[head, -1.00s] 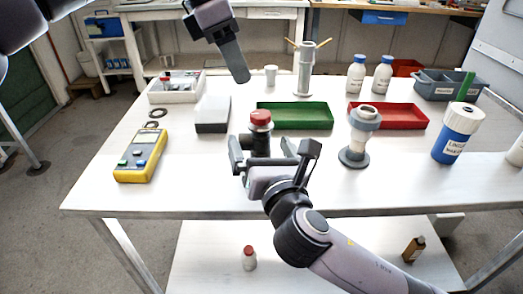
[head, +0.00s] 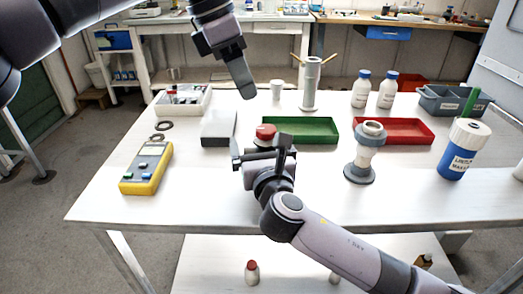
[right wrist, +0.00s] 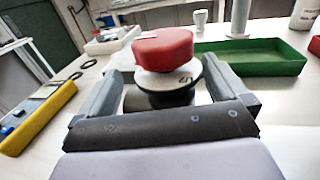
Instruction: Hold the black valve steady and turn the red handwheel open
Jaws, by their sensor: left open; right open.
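The red handwheel (head: 265,132) tops the black valve, which stands on the white table. The right wrist view shows the red handwheel (right wrist: 162,47) above a white collar and the black valve body (right wrist: 165,98). My right gripper (head: 264,155) is open at the valve's near side. Its two fingers stand left and right of the black body, with gaps visible; contact cannot be told. In the head view this gripper hides most of the valve body. My left gripper (head: 246,92) is open and empty, pointing down above and behind the handwheel, apart from it.
A green tray (head: 300,141) lies just behind and right of the valve, and a grey-white box (head: 217,128) stands to its left. A white column on a grey base (head: 359,174) stands to the right. A yellow meter (head: 147,168) lies at left. The front table is clear.

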